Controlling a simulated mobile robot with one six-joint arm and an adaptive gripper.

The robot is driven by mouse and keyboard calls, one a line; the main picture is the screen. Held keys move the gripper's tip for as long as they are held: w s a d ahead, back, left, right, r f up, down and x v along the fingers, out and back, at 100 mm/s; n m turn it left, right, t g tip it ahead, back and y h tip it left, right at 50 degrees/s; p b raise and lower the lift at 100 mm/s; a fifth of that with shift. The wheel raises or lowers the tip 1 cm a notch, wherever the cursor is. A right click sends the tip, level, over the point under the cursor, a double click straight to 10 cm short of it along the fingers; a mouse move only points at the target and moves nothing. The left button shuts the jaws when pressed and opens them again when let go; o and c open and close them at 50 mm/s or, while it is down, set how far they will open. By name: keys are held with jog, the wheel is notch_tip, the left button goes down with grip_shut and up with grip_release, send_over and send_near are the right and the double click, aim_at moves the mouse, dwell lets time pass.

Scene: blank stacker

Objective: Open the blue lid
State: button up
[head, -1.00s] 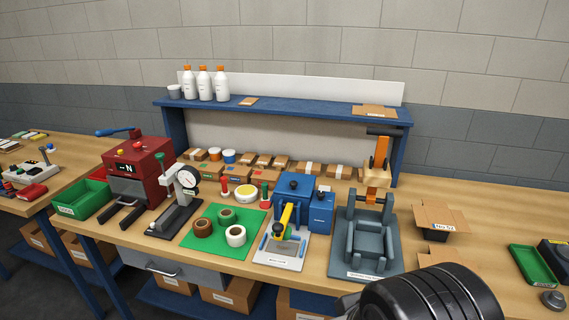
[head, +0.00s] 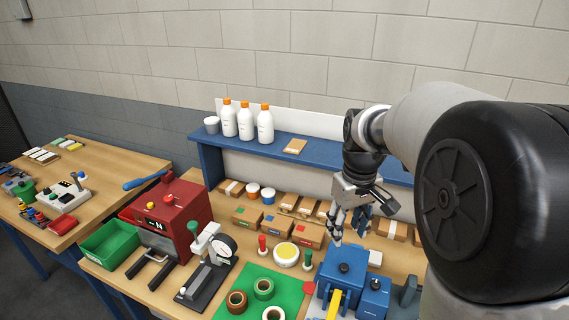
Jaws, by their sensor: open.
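The blue machine (head: 338,281) stands at the lower right of the head view, with a blue top, a dark knob (head: 344,268) on it and a yellow handle (head: 334,303) at its front. I take its blue top to be the blue lid; it looks closed. A smaller blue box (head: 373,297) stands at its right side. My gripper (head: 348,240) is open and empty, pointing down above and behind the blue machine, apart from it. The lower part of the machine is cut off by the frame edge.
Small cardboard boxes (head: 304,233) line the bench behind the machine. A blue shelf (head: 290,146) with white bottles (head: 246,122) stands at the back. The green mat (head: 258,292), a dial gauge stand (head: 212,262) and a red machine (head: 172,217) are to the left. My arm covers the right side.

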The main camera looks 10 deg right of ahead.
aim_at(345, 266)
jog(key=w+d+f+g+p, duration=0.1)
jog(key=w+d+f+p, duration=0.1)
jog(key=w+d, duration=0.2)
notch_tip(345, 266, down, 17)
jog(key=shift+a+b, duration=0.1)
jog(key=shift+b, duration=1.15)
grip_shut()
